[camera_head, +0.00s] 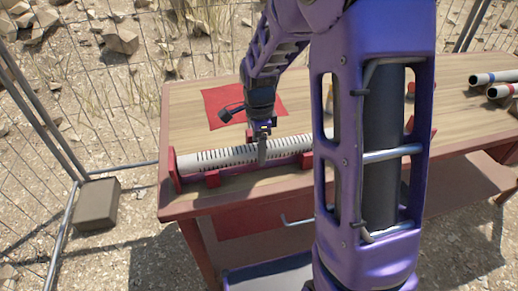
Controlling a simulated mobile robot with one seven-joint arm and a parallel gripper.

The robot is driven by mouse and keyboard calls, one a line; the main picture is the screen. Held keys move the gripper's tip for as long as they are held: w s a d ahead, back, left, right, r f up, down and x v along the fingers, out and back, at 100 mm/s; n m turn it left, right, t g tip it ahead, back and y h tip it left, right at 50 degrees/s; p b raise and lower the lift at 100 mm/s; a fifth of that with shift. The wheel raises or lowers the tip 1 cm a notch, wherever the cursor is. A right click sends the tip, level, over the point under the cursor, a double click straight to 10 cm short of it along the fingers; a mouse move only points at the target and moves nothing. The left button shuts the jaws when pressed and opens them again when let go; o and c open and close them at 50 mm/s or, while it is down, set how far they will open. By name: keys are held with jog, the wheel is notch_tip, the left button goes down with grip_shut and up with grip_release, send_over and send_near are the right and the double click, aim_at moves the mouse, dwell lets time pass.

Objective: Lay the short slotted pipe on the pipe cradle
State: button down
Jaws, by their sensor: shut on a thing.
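The short slotted pipe (222,155) is pale with a row of dark slots. It lies lengthwise within the red pipe cradle (172,172) near the table's front edge, at the left. I cannot tell whether it rests fully on the cradle's supports. My gripper (262,155) points down at the pipe and is shut on it near the middle of the visible stretch. The pipe's right part and the cradle's right part are largely hidden behind my purple arm.
The wooden table (185,105) has a red sheet (225,104) behind the pipe. Several other pipes (492,77) lie at the table's right end. A wire fence (110,90) stands at the left and back, with a brown block (98,204) on the ground. The table's back left is clear.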

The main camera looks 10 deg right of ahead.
jog(key=shift+c, duration=0.6)
grip_release()
